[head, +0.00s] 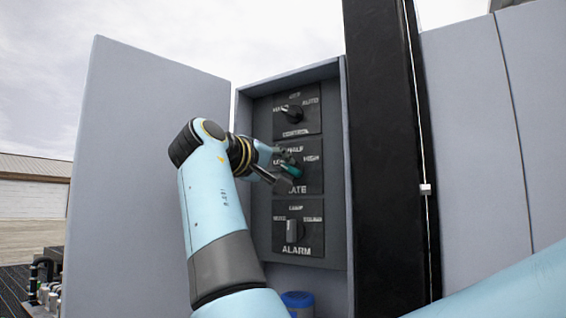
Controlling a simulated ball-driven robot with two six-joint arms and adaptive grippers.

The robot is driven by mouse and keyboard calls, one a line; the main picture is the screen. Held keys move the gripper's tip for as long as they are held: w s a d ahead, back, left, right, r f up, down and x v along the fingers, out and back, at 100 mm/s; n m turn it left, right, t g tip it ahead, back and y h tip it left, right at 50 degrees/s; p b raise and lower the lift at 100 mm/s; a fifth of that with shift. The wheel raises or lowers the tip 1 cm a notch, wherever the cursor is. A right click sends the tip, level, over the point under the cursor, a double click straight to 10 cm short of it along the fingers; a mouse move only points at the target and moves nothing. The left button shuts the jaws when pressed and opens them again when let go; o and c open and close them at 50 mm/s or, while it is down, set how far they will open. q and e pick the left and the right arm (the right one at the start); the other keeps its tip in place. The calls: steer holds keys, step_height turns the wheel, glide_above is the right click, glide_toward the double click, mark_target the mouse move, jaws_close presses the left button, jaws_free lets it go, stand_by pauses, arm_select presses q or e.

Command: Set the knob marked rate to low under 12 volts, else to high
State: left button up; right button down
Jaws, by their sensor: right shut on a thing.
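The rate panel (311,181) is the middle of three dark plates in an open grey cabinet. Its lower label shows as "ATE", with "HALF" above and "HIGH" at the right. My right gripper (287,171) is at this plate, seen from behind, and is shut on the rate knob. The gripper covers the knob, so its pointing direction cannot be told. No voltage reading shows in this view. My left gripper is not in view.
The control knob (292,112) is just above and the alarm knob (292,231) just below. The open cabinet door (140,180) stands at the left. A black post (385,150) rises at the right. A blue-topped container (298,300) is below.

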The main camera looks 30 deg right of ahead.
steer(key=shift+f+n, duration=0.1)
steer(key=shift+n, duration=0.2)
steer(key=c, duration=1.3)
jaws_free()
steer(key=shift+a, duration=0.1)
